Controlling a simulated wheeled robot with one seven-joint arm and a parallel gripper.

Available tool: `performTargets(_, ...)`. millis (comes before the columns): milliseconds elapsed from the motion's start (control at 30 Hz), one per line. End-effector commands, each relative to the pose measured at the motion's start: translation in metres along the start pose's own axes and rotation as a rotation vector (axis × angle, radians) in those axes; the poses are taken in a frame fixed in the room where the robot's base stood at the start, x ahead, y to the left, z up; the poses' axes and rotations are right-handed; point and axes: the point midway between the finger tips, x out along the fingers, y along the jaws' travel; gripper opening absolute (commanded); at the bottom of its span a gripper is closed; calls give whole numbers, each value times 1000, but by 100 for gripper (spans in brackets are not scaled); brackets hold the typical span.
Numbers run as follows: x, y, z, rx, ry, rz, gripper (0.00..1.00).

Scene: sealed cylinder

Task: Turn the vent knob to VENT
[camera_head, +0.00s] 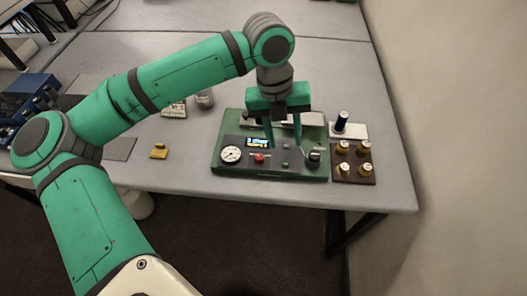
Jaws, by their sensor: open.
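A green control panel (222,171) lies on the grey table. It carries a round white gauge (230,154), a small lit display (257,142), a red button (259,158) and, at its right end, a black knob (314,157). No lettering on the panel is readable, so I cannot tell which knob is the vent knob or where it points. My gripper (284,146) points down over the panel with its two fingers apart, left of the black knob. Nothing shows between the fingers. The gripper and arm hide part of the panel's back.
Right of the panel, a brown block (356,175) holds several brass-coloured pieces. Behind it a dark blue cylinder (342,122) stands on a white base. A small yellow object (159,151) lies to the left. Blue equipment (36,92) stands at far left. A wall (450,150) rises at right.

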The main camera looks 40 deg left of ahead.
Motion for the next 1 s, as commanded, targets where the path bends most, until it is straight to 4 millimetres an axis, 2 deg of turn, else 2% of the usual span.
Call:
performTargets(33,-6,19,6,-36,-22,54,40)
performTargets(133,-13,45,13,-87,-48,125,40)
performTargets(233,-17,58,16,-114,-61,162,40)
performTargets(367,-10,64,18,-123,-64,174,40)
performTargets(800,60,75,20,-120,-62,170,40)
performTargets(1000,81,78,22,-120,-64,170,40)
